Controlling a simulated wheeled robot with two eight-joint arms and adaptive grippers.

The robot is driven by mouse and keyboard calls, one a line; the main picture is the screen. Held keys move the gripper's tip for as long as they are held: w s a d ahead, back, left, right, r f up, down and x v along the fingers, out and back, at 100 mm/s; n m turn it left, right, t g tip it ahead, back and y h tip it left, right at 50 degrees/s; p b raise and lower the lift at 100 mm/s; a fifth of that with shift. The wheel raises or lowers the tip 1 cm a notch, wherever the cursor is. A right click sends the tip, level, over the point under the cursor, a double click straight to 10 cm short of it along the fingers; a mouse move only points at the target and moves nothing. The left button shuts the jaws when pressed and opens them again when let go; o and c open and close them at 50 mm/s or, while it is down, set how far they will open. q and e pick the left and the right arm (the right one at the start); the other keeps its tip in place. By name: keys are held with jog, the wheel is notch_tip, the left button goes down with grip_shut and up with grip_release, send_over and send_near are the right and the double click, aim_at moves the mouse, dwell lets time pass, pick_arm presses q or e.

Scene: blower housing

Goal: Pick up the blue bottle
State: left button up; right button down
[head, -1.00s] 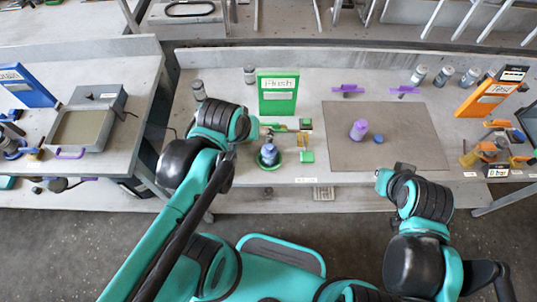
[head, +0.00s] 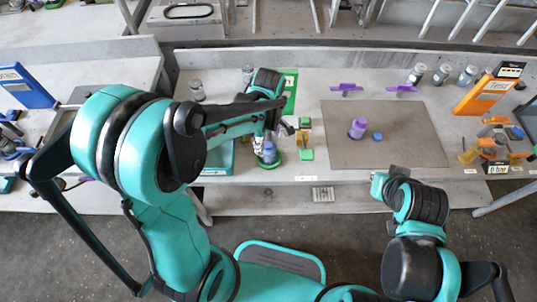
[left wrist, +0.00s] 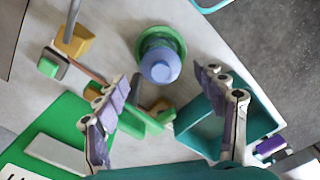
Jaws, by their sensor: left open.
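The blue bottle (head: 269,154) stands in a round green holder (head: 270,165) near the front edge of the middle table. In the left wrist view the bottle (left wrist: 161,66) is seen from its capped end, with the green holder ring (left wrist: 178,44) around its base. My left gripper (head: 268,141) is over the bottle in the head view and partly hides it. In the left wrist view the left gripper (left wrist: 172,76) is open, its two fingers apart, with the bottle showing between and just past the fingertips. No contact is visible.
A green sign (head: 290,92) stands behind, partly covered by my arm. A teal tray (left wrist: 200,135) lies beside the gripper. A purple bottle (head: 358,128) stands on the grey mat (head: 400,150).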

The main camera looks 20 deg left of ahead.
aim_at(268, 151)
pick_arm(q)
notch_tip(268, 151, down, 7)
jog(key=b, duration=0.3)
jog(key=shift+r, duration=0.1)
jog(key=shift+c, duration=0.3)
jog(key=shift+r, duration=0.1)
jog(key=c, duration=1.4)
